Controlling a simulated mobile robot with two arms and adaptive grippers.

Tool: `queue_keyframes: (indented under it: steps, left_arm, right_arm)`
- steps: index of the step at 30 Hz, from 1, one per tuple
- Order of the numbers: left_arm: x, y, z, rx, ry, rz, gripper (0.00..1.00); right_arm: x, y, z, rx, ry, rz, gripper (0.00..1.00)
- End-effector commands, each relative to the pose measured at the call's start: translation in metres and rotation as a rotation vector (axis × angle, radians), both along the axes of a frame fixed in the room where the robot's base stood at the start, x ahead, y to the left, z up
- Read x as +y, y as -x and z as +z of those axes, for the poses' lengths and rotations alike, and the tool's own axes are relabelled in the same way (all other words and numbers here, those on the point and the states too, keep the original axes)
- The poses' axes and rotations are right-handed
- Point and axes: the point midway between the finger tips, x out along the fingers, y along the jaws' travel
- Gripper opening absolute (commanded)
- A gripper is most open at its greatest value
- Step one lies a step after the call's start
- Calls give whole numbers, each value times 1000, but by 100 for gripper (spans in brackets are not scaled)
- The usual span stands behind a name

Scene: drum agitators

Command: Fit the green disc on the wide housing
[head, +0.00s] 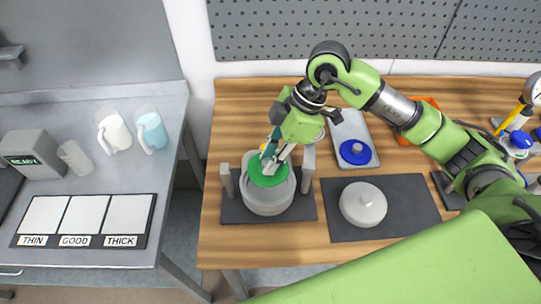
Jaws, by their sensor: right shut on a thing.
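The wide housing (268,203) is a pale grey round drum on a dark mat, between two grey posts. The green disc (268,175) is at the top of this housing, within its rim as seen from above. I cannot tell whether it rests on the housing or hangs just over it. My right gripper (272,154) points down from above and is shut on the green disc, hiding its far part. My left gripper is not in view.
A pale round lid with a knob (363,203) sits on a dark mat to the right. A blue disc (356,152) lies on a grey tray behind it. A separate grey table (90,175) with cups stands left, across a gap.

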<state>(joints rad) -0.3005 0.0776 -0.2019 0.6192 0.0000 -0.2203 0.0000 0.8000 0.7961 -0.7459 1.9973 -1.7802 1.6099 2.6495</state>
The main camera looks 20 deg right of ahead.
Motion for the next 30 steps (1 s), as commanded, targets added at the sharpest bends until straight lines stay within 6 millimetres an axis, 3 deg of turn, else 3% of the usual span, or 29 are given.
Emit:
queue_keyframes:
  steps: [7, 16, 30]
  left_arm:
    - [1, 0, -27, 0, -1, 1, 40]
    - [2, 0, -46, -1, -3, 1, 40]
    - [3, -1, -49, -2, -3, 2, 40]
  right_arm:
    - [0, 0, -29, 1, 0, 1, 0]
    - [0, 0, -61, 1, 0, 3, 0]
    - [0, 0, -67, 0, 0, 2, 0]
